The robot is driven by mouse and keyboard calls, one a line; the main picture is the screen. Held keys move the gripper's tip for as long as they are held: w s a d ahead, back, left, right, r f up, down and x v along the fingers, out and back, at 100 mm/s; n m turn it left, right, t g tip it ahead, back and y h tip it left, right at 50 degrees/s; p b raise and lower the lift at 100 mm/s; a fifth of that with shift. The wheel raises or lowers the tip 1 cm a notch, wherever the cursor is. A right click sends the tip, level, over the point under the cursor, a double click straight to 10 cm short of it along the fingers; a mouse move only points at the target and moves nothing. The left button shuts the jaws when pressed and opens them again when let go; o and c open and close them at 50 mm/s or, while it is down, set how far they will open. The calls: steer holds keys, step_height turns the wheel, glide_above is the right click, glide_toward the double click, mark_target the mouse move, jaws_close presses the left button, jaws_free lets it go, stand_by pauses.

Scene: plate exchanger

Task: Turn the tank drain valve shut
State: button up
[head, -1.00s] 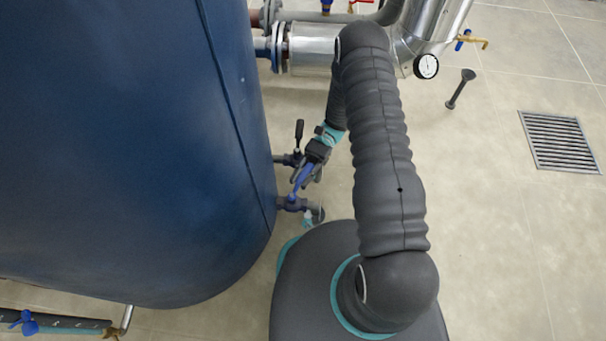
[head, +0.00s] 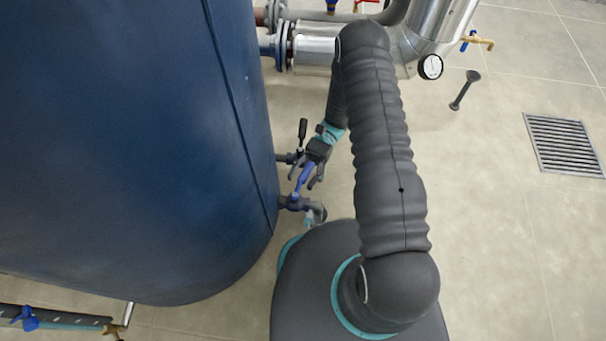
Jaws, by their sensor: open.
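The blue tank (head: 110,130) fills the left of the head view. The drain valve sits low on its right side, with a grey-blue body (head: 293,203) on a short pipe and a blue lever handle (head: 302,183). The lever slants up and to the right from the body. My gripper (head: 307,179) is open, its fingers spread on either side of the lever. Whether a finger touches the lever cannot be told. The upper end of the lever is partly hidden by my gripper.
A second small valve with an upright black handle (head: 303,130) stands just above, close to my gripper. Insulated silver pipe (head: 314,47) with a gauge (head: 430,67) runs behind my arm. A floor drain grate (head: 563,145) lies right. The floor on the right is largely clear.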

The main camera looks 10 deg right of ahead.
steer(key=shift+w+d, duration=0.1)
steer(key=v, duration=1.1)
steer(key=shift+w+d, duration=0.2)
steer(key=shift+w, duration=0.1)
steer(key=shift+c, duration=0.2)
